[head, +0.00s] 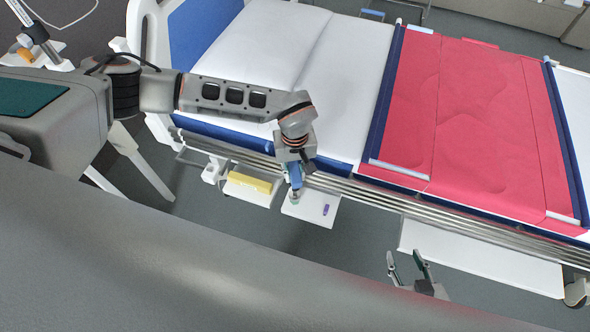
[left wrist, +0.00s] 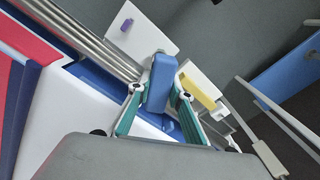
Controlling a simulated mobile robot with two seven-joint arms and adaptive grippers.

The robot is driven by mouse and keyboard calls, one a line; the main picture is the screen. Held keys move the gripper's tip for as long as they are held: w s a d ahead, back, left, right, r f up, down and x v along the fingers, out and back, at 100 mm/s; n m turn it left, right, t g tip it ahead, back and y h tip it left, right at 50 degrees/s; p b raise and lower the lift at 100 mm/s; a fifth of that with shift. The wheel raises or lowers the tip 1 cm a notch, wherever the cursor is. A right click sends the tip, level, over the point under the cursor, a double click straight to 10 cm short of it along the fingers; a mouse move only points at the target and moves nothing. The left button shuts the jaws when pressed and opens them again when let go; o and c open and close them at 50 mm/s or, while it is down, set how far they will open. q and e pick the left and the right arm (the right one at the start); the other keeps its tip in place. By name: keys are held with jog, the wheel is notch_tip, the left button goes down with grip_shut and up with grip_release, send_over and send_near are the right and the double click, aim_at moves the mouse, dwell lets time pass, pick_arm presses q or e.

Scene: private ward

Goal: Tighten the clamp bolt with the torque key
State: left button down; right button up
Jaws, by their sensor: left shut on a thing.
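My left gripper (head: 294,180) is shut on a blue block-like handle, which I take to be the torque key (head: 296,174). In the left wrist view the blue handle (left wrist: 160,83) sits between the teal fingers. In the head view it points down above a white plate (head: 297,210) beside the bed rail; whether it touches anything there I cannot tell. A small purple piece (head: 326,210) lies on that plate, apart from the key. I cannot make out the clamp bolt. My right gripper (head: 407,264) is open and empty at the lower right, away from the key.
A silver rail (head: 400,204) runs along the bed's near side. A yellow block (head: 250,183) sits on a white holder left of the plate. The bed carries a red cover (head: 470,130). A long white panel (head: 480,260) lies below the rail at right. Grey floor shows between.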

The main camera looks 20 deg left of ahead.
dwell(0.5)
pick_arm(q)
jog(key=shift+r+n+p, duration=0.1)
jog(key=shift+n+p, duration=0.25)
jog(key=shift+n, duration=0.25)
jog(key=n+p, duration=0.1)
jog(key=n, duration=0.1)
jog(key=shift+n, duration=0.3)
jog(key=n+p, duration=0.1)
jog(key=n, duration=0.3)
jog(key=shift+n+p, duration=0.35)
jog(key=shift+n, duration=0.85)
jog(key=shift+f, duration=0.2)
jog(key=shift+f+b, duration=0.55)
jog(key=shift+f, duration=0.35)
